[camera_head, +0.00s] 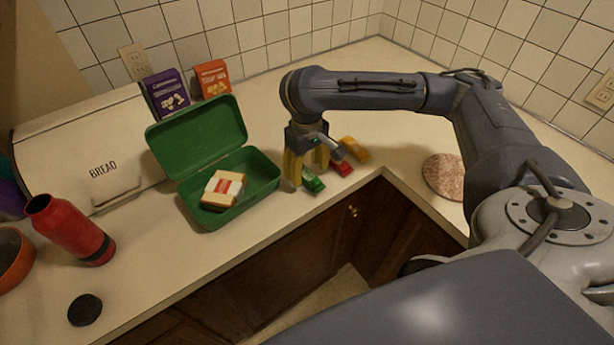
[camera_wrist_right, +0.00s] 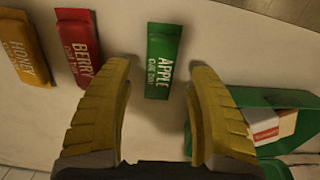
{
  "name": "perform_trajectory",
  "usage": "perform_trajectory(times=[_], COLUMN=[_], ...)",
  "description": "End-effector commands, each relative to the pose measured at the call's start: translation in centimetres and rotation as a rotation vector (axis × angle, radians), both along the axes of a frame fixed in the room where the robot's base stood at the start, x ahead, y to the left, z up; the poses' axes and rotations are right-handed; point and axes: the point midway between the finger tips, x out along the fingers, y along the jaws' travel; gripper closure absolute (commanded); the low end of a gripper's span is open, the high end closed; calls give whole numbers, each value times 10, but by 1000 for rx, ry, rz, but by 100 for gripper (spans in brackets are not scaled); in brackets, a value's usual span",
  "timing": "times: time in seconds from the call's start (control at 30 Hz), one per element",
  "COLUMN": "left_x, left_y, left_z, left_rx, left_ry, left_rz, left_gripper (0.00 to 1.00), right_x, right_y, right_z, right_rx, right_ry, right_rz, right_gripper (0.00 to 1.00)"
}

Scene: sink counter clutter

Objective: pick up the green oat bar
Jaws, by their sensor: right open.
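The green oat bar (camera_head: 313,181), labelled APPLE, lies on the counter just right of the green lunchbox (camera_head: 213,214). It also shows in the right wrist view (camera_wrist_right: 164,60), upright in the picture between the fingertip lines. My right gripper (camera_head: 306,172) is open, with yellow padded fingers pointing down close to the green bar. In the right wrist view the fingers (camera_wrist_right: 159,70) stand either side of the bar's near end, with gaps on both sides. Contact is not visible. My left gripper is out of view.
A red berry bar (camera_head: 341,167) and a yellow honey bar (camera_head: 353,149) lie beyond the green bar. The open lunchbox holds a wrapped sandwich (camera_head: 222,189). A bread box, red bottle (camera_head: 68,229) and black lid (camera_head: 85,310) are left. The counter edge is close by.

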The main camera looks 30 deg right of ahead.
Motion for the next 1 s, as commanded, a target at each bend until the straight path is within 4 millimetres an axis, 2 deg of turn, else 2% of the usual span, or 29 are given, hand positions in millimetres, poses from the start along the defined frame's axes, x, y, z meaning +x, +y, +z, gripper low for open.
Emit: perform_trajectory(times=[0.23, 0.67, 0.77, 1.0], left_x=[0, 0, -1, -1], left_y=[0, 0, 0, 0], left_z=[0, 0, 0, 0], left_rx=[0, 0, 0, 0], left_ry=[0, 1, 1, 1], left_rz=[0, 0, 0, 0], left_gripper=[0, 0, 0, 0], right_x=[-1, 0, 0, 0], right_y=[0, 0, 0, 0], right_z=[-20, -25, -25, -25], right_rx=[0, 0, 0, 0], right_ry=[1, -1, 0, 0], right_rz=[-1, -1, -1, -1], right_gripper=[42, 42, 51, 78])
